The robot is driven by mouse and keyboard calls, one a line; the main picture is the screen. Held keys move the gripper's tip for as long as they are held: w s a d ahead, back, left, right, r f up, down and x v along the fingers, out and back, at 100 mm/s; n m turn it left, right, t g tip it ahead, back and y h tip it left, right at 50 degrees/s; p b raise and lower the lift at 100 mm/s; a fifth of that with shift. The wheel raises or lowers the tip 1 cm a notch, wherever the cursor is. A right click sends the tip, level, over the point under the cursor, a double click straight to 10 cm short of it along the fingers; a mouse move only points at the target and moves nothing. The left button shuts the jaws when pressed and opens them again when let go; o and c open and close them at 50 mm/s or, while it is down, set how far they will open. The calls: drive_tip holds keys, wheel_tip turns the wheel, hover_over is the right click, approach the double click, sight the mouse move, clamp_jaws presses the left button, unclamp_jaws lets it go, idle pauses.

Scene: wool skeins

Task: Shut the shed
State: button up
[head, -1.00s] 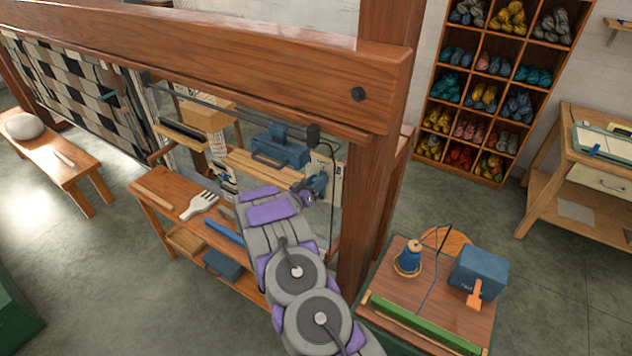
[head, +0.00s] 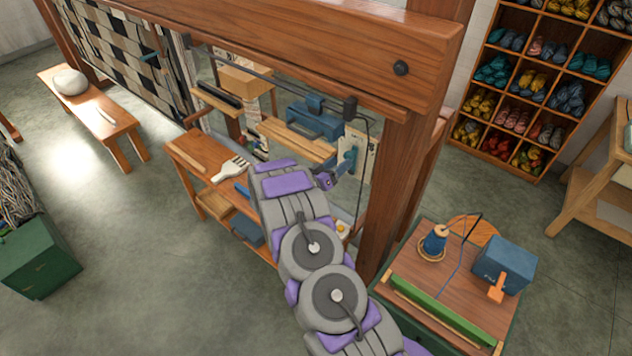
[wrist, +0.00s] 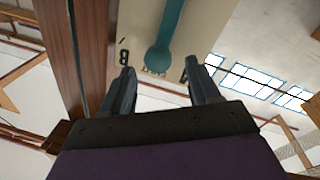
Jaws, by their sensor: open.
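The loom (head: 300,45) is a large wooden frame with a checked black-and-white cloth (head: 115,50) at its left. A pale plate (head: 361,147) with a teal lever (head: 347,160) is by its right post. My gripper (head: 336,172) is close to the lever in the head view; the jaws are too small there to read. In the wrist view my gripper (wrist: 160,80) is open, and the teal lever's rounded end (wrist: 158,60) shows between the fingertips, beyond them. I cannot tell whether they touch. The plate (wrist: 140,30) carries small dark marks. The warp threads' gap is not clear.
The right post (head: 400,170) stands close beside my arm. A low bench (head: 185,165) holds a white comb (head: 231,168). A side table (head: 410,265) with a blue box (head: 503,264) is at the right. Open floor (head: 130,250) lies at the left.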

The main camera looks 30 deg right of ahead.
drive_tip(key=v, duration=1.2)
